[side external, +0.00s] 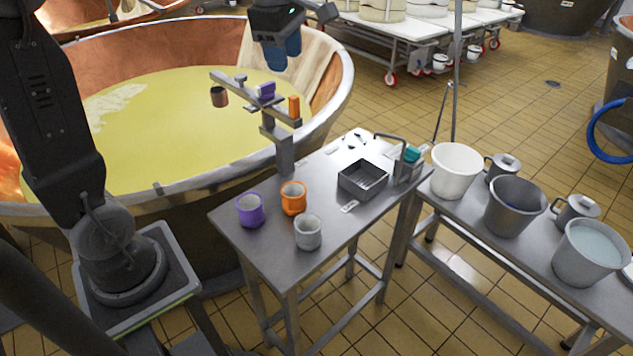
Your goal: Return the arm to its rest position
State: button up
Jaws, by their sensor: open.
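My gripper (281,55) hangs at the top of the view, dark above with a blue lower end, pointing down. It is open, above and apart from the metal rack (283,150); nothing can be seen held in it. The gap between its fingers is hard to make out. My arm's base and a dark link stand at the left. The rack's crossbars carry a brownish cup-like piece (219,97), a purple piece (265,92) and an orange piece (294,106).
On the steel table (262,262) stand a purple mug (250,211), an orange mug (293,198), a grey mug (308,232) and a metal tray (345,180). A copper vat (335,95) of yellow liquid lies behind. Buckets (455,172) stand on the right bench.

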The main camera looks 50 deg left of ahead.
jog(key=s+d+f+m+t, duration=0.2)
jog(key=s+d+m, duration=0.3)
jog(key=s+m, duration=0.4)
jog(key=s+d+f+m+t, duration=0.1)
jog(key=s+d+f+m, duration=0.3)
jog(key=s+m, duration=0.5)
jog(key=m, duration=0.5)
jog(key=shift+d+f+m+t, duration=0.3)
jog(key=shift+d+f+t, duration=0.05)
jog(key=shift+d+t, duration=0.05)
